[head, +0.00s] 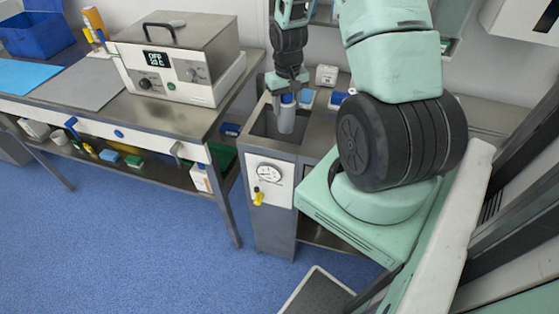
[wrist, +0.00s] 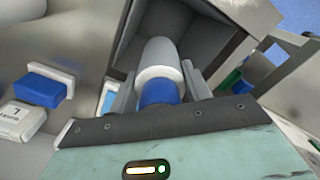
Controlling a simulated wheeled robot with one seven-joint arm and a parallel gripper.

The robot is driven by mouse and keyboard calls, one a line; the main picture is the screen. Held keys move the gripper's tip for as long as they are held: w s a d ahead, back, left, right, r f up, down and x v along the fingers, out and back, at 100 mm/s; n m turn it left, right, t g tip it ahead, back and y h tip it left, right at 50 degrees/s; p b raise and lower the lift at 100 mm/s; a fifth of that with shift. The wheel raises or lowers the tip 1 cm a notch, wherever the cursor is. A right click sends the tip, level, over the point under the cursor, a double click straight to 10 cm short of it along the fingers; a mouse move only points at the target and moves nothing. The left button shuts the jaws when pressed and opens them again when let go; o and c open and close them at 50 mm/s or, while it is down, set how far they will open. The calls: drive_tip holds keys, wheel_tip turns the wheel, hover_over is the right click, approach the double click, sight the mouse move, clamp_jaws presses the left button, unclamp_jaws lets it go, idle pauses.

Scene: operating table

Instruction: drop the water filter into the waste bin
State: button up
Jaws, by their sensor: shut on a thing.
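The water filter, a pale grey cylinder with a blue cap, is held upright in my gripper in the head view, where its body (head: 286,121) hangs at the square opening of the waste bin (head: 270,226). My gripper (head: 287,98) points down and is shut on the filter's blue capped end. In the wrist view the filter (wrist: 160,60) sits between both fingers of my gripper (wrist: 160,92), its far end over the dark open hollow of the bin (wrist: 204,38).
A heater box with a display (head: 177,58) stands on the steel table to the left. Small blue and white containers (head: 327,75) stand behind the bin, and a blue and white one (wrist: 42,84) shows left in the wrist view. Blue floor lies clear in front.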

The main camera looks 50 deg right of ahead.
sight(286, 117)
wheel_tip(286, 117, down, 5)
drive_tip(key=b, duration=0.4)
drive_tip(key=shift+f, duration=0.1)
drive_tip(key=o, duration=1.1)
drive_tip(key=shift+o, duration=0.2)
wheel_tip(286, 117, up, 18)
drive_tip(key=shift+f+b, duration=0.25)
drive_tip(key=shift+b, duration=0.3)
